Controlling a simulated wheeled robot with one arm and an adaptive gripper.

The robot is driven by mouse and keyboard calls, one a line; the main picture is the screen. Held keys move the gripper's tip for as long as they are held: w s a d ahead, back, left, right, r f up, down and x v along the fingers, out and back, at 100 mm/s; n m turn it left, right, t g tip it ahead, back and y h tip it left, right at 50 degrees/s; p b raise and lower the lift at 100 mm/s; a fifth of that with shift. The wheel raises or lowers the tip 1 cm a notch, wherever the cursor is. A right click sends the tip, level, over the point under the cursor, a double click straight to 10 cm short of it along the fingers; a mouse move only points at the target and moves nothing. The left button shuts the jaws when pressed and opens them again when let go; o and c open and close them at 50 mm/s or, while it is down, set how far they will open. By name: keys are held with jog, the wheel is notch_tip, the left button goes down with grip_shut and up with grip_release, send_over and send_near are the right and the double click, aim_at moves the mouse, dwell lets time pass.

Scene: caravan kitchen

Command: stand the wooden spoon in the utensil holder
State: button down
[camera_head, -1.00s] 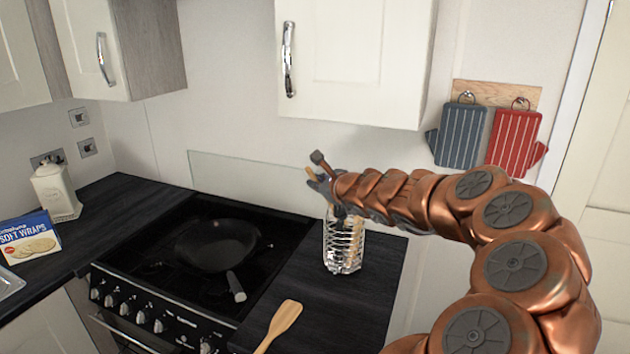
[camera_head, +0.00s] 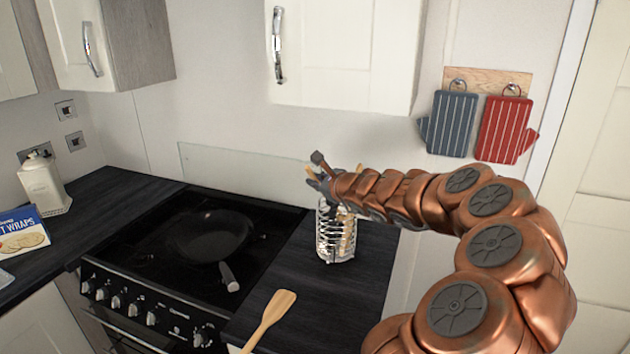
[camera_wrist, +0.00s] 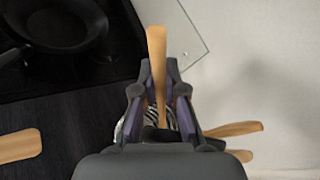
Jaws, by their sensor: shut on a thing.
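My gripper (camera_head: 322,184) is shut on a wooden spoon, just above the utensil holder. In the wrist view the spoon (camera_wrist: 157,65) shows as a wooden length rising between the fingers (camera_wrist: 160,112). The utensil holder (camera_head: 322,240) is a clear, wire-ribbed container standing upright on the dark worktop. A wooden length shows inside it, but I cannot tell whether it is the held spoon. In the wrist view the holder is mostly hidden under my gripper. Wooden utensil ends (camera_wrist: 235,128) stick out to the right of the fingers.
A wooden spatula (camera_head: 268,318) lies on the worktop (camera_head: 350,300) near its front. A black frying pan (camera_head: 212,236) sits on the hob to the left. A glass splashback (camera_head: 225,165) and wall are behind. Oven mitts (camera_head: 448,122) hang at the right.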

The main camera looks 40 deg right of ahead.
jog(key=shift+f, duration=0.3)
jog(key=c, duration=1.2)
grip_release()
jog(key=shift+f, duration=0.1)
